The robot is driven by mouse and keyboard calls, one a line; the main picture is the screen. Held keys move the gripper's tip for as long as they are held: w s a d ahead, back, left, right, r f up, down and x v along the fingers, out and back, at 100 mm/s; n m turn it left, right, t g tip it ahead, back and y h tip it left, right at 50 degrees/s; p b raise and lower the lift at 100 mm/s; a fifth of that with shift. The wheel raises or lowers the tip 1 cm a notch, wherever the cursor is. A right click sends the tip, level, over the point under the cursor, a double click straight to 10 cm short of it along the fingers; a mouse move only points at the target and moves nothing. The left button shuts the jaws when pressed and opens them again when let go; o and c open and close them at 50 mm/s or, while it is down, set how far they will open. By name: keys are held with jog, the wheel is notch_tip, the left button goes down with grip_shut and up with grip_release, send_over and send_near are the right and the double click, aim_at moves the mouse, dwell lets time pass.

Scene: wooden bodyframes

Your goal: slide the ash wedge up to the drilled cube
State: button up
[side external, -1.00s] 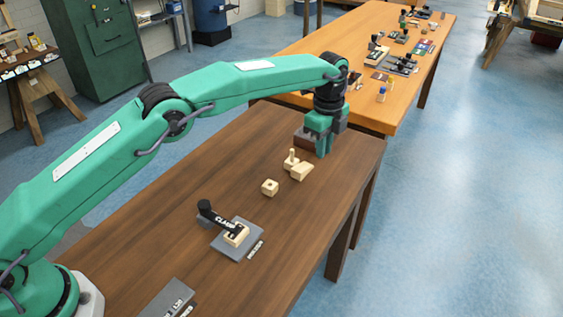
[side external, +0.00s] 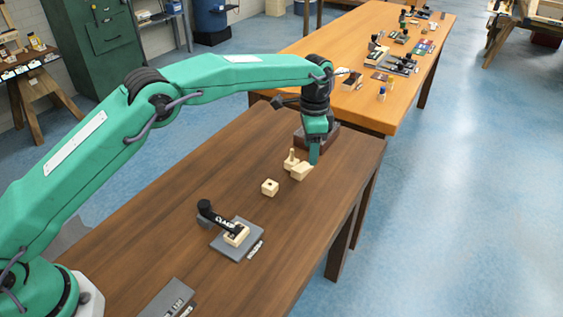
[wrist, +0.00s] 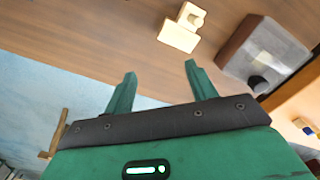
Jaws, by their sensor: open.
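The drilled cube (side external: 270,187), pale wood with a dark hole on top, sits alone mid-table. Behind it to the right lies a pale wooden block that looks like the ash wedge (side external: 300,172); it also shows in the wrist view (wrist: 178,37). A small pale piece with an upright peg (side external: 290,159) stands close against it; I cannot tell if they touch. My gripper (side external: 314,160) is just beyond the wedge, fingertips low near its far right end. In the wrist view my gripper (wrist: 161,68) is open and empty, the wedge ahead of the fingertips.
A dark brown box (wrist: 240,40) with a grey top stands close beside my gripper. A grey plate with a black clamp (side external: 236,238) lies nearer on the table. The wood between the cube and the clamp is clear. The table's right edge is near the wedge.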

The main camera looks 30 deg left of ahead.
aim_at(296, 171)
jog(key=n, duration=0.1)
jog(key=a+n, duration=0.1)
jog(key=n, duration=0.2)
jog(key=shift+s+a+f+n, duration=0.2)
jog(key=shift+a+f+n, duration=0.1)
jog(key=shift+a, duration=0.05)
jog(key=n, duration=0.1)
jog(key=a+n, duration=0.1)
jog(key=n, duration=0.3)
jog(key=shift+s+a+f, duration=0.3)
jog(key=shift+a, duration=0.05)
jog(key=shift+f, duration=0.1)
jog(key=shift+f, duration=3.85)
jog(key=c, duration=0.9)
jog(key=o, duration=0.9)
jog(key=shift+r, duration=0.15)
